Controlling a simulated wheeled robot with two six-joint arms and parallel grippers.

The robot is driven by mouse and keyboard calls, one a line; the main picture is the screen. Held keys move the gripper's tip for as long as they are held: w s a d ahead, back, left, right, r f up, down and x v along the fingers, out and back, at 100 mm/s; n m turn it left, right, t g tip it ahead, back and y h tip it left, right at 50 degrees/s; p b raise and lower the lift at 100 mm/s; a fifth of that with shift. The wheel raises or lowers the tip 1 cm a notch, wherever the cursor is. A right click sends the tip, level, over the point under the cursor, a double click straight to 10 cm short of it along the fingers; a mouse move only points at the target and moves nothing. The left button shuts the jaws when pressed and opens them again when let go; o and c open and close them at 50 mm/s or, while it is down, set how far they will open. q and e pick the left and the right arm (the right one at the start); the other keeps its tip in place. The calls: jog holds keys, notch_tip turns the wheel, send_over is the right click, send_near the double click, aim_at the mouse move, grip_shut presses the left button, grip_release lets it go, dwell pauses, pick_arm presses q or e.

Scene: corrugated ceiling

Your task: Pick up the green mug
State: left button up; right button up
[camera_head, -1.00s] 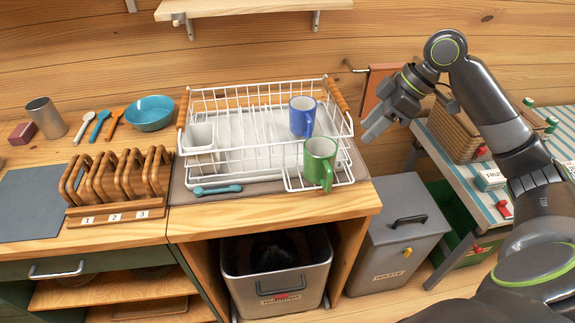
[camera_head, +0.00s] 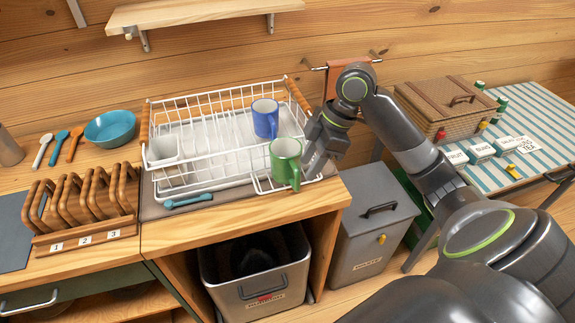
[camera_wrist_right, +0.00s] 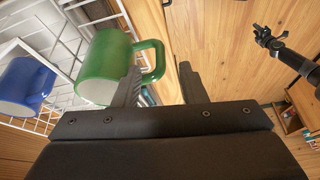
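The green mug (camera_head: 285,158) stands at the front right of the white dish rack, its handle towards the front right. My right gripper (camera_head: 307,172) is right beside it, on its right. In the right wrist view the green mug (camera_wrist_right: 104,68) is close ahead. Its handle reaches between the tips of my right gripper (camera_wrist_right: 160,77), whose fingers are apart. Whether a finger touches the handle I cannot tell. A dark jointed arm end at upper right of the wrist view appears to be my left gripper (camera_wrist_right: 272,38); it is too small to read.
The blue mug (camera_head: 265,119) stands just behind the green one in the dish rack (camera_head: 220,95). A white cup (camera_head: 163,149) is at the rack's left. A grey lidded bin (camera_head: 372,213) stands below right. A wicker basket (camera_head: 440,112) sits on the striped table.

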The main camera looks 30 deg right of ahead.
aim_at(299, 191)
jog(key=shift+x, duration=3.05)
grip_shut()
